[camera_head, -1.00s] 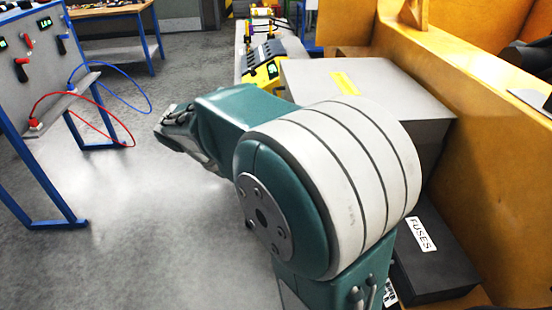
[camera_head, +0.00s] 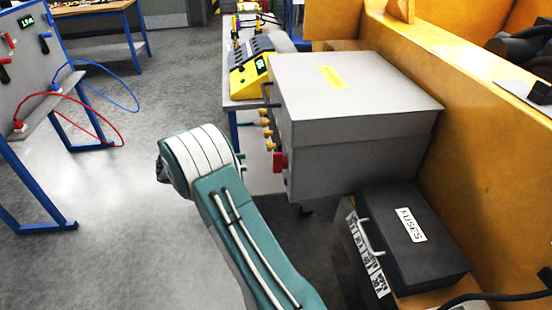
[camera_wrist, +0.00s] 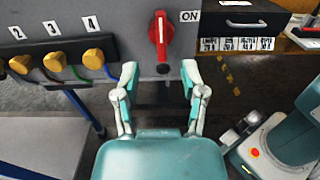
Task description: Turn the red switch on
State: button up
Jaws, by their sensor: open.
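The red switch (camera_wrist: 161,36) is on the front face of a grey box, with its handle pointing up, beside a white "ON" label (camera_wrist: 190,16) to its right in the wrist view. In the head view the red switch (camera_head: 281,162) shows on the left side of the grey box (camera_head: 350,95). My gripper (camera_wrist: 159,78) is open and empty, its two fingers spread below the switch and to either side of it in the wrist view. I see no contact with the switch. In the head view my gripper is hidden behind my arm.
Yellow plugs (camera_wrist: 93,58) with numbered labels sit left of the switch. A black fuse box (camera_head: 415,240) stands on a shelf below the grey box. A yellow wooden wall (camera_head: 470,110) is on the right. A blue-framed panel (camera_head: 30,70) stands left, with clear floor (camera_head: 110,190) between.

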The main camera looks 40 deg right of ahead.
aim_at(276, 172)
jog(key=x, duration=1)
jog(key=shift+s+d+r, duration=0.1)
jog(key=shift+s+d, duration=0.05)
jog(key=shift+s, duration=0.05)
grip_shut()
